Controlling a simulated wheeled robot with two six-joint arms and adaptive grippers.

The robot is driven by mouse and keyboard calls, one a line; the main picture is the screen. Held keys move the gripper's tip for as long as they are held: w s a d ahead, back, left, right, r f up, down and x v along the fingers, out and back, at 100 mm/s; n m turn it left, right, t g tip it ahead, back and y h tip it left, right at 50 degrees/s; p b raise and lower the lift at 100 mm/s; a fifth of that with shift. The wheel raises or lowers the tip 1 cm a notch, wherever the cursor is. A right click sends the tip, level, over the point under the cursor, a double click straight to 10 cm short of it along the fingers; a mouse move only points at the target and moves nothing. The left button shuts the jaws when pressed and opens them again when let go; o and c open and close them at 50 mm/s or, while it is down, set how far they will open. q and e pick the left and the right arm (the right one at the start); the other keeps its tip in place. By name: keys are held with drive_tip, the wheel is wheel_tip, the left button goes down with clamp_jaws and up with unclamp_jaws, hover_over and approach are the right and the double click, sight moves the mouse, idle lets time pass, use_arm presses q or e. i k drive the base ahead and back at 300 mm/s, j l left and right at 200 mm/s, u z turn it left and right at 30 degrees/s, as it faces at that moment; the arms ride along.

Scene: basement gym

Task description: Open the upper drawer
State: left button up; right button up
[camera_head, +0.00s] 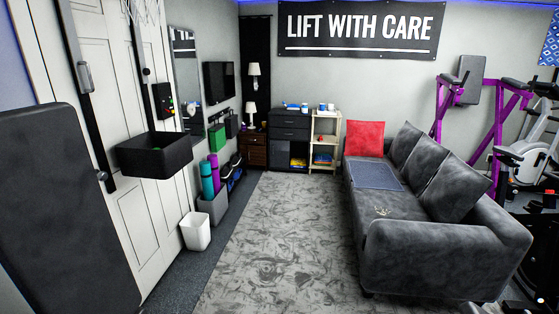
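Two pieces with drawers stand at the far wall. A small brown nightstand (253,154) has what look like two drawers, one above the other, and its upper drawer (253,141) looks shut. Beside it on the right, a taller dark cabinet (290,133) has drawers in its upper part, and its top drawer (290,121) also looks shut. I cannot tell which piece the task names. Both are far off and their handles are too small to make out well. Neither of my grippers shows in this view.
A patterned grey rug (270,240) lies clear toward the cabinets. A grey sofa (425,225) with a red cushion (365,138) bounds it on the right. A white bin (196,231) and a grey box (213,207) of rolled mats stand left. A wooden shelf (325,141) adjoins the cabinet.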

sight(278, 121)
drive_tip(key=i+l, duration=0.15)
drive_tip(key=i, duration=0.5)
drive_tip(key=i+l, duration=0.1)
drive_tip(key=i, duration=0.55)
drive_tip(key=i+l, duration=0.15)
drive_tip(key=i, duration=0.55)
drive_tip(key=i+l, duration=0.1)
drive_tip(key=i, duration=0.55)
drive_tip(key=i+l, duration=0.15)
drive_tip(key=i, duration=0.5)
drive_tip(key=i+z, duration=0.1)
drive_tip(key=i, duration=0.7)
drive_tip(key=i+z, duration=0.15)
drive_tip(key=i, duration=0.7)
drive_tip(key=i+z, duration=0.1)
drive_tip(key=i, duration=0.7)
drive_tip(key=i+j+z, duration=0.1)
drive_tip(key=i+j, duration=0.15)
drive_tip(key=i, duration=0.6)
